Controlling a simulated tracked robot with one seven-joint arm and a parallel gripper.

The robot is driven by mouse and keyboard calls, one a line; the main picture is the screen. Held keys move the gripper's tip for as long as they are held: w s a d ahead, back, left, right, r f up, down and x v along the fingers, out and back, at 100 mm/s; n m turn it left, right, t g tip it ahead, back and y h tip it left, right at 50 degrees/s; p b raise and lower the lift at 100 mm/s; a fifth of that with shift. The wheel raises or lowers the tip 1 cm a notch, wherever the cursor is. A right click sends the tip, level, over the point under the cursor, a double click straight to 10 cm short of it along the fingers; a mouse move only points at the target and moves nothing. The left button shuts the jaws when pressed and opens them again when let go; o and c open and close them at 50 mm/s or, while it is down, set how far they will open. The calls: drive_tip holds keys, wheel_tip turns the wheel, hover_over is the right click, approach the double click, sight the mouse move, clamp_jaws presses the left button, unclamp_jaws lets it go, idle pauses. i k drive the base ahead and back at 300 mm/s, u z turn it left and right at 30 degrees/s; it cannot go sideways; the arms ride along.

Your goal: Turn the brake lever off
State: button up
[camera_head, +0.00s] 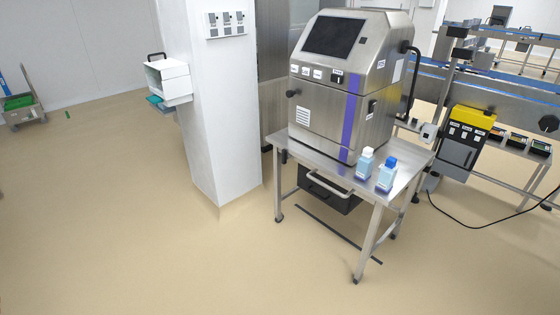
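I cannot make out a brake lever for certain in the head view. A steel machine (345,80) with a dark screen and a purple stripe stands on a steel table (320,158). My gripper is not in view.
Two bottles with blue liquid, one white-capped (364,164) and one blue-capped (387,174), stand on the table's front right. A white pillar (215,110) stands left of the table. A conveyor (520,90) runs behind at right. A black cable (475,226) lies on the floor. The front-left floor is clear.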

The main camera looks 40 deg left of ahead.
sight(285, 156)
drive_tip(key=u, duration=0.45)
drive_tip(key=k, duration=1)
drive_tip(key=u, duration=0.8)
drive_tip(key=i, duration=0.8)
drive_tip(key=u, duration=0.5)
drive_tip(key=i, duration=1.95)
drive_tip(key=z, duration=1.6)
drive_tip(key=i, duration=0.1)
drive_tip(key=u, duration=2.75)
drive_tip(key=k, duration=0.55)
